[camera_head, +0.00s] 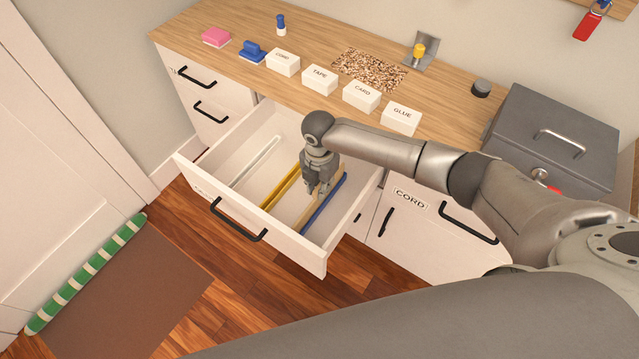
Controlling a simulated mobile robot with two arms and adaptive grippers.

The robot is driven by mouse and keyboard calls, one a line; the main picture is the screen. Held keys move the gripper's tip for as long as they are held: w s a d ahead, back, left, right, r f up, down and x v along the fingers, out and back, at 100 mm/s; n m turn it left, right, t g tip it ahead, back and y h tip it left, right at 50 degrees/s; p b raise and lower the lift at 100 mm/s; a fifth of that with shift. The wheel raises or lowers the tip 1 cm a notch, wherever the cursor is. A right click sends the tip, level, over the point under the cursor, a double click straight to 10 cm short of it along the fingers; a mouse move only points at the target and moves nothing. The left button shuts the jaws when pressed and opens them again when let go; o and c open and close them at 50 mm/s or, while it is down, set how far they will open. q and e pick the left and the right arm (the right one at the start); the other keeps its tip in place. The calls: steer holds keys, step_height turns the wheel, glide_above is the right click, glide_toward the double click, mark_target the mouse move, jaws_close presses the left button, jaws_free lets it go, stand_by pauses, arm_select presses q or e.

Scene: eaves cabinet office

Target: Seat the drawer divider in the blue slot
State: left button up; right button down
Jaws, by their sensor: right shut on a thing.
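The open white drawer (196,172) has slots across its floor: a pale one (255,162), a yellow one (280,188) and the blue slot (324,205) nearest its right wall. My right gripper (318,190) reaches down into the drawer, shut on the drawer divider (305,214), a thin tan wooden strip. The divider runs roughly parallel to the blue slot, just to its left in the picture. The gripper covers part of the divider. I cannot tell whether its lower edge touches the slot. My left gripper is not in view.
On the wooden countertop (300,100) stand several white labelled boxes (361,96), a pink block (216,37), a blue stamp (252,52) and a grey metal box (550,140). A green-striped roll (85,275) lies by the brown mat (130,290). The drawer's left part is clear.

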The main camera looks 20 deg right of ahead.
steer(key=shift+f+b, duration=0.45)
steer(key=shift+f, duration=0.35)
steer(key=c, duration=1.3)
jaws_free()
steer(key=shift+o, duration=0.2)
steer(key=shift+r, duration=0.1)
steer(key=shift+r, duration=0.15)
step_height(320, 180, up, 12)
steer(key=shift+f, duration=0.25)
